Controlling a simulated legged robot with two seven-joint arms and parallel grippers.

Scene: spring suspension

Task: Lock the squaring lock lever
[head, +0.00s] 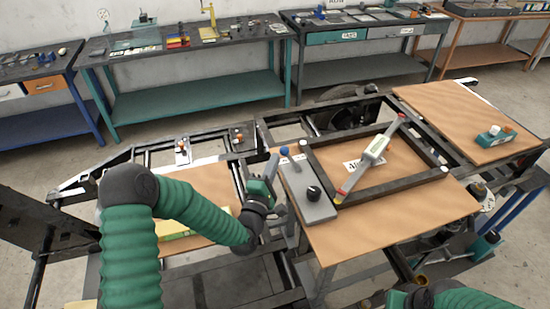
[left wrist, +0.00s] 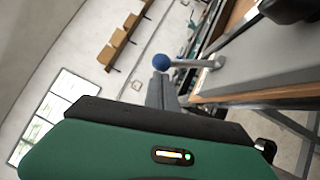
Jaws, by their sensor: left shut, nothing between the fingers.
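The likely squaring lock lever is a short lever with a blue ball knob (head: 284,151), at the far left corner of a grey plate (head: 318,208) on the work frame. In the left wrist view the blue ball (left wrist: 161,62) sits at the end of a metal rod (left wrist: 195,64) beside the plate. My left gripper (head: 273,160) is shut and empty, just left of the ball. In the left wrist view its fingers (left wrist: 161,88) point at the ball, close below it; I cannot tell if they touch. My right arm shows at bottom right, its gripper out of view.
A black knob (head: 314,193) stands on the plate. A dark square frame (head: 395,185) lies right of it on a brown board, with a grey and red tool (head: 370,158) across it. A green block (head: 495,136) sits farther right. Workbenches line the wall.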

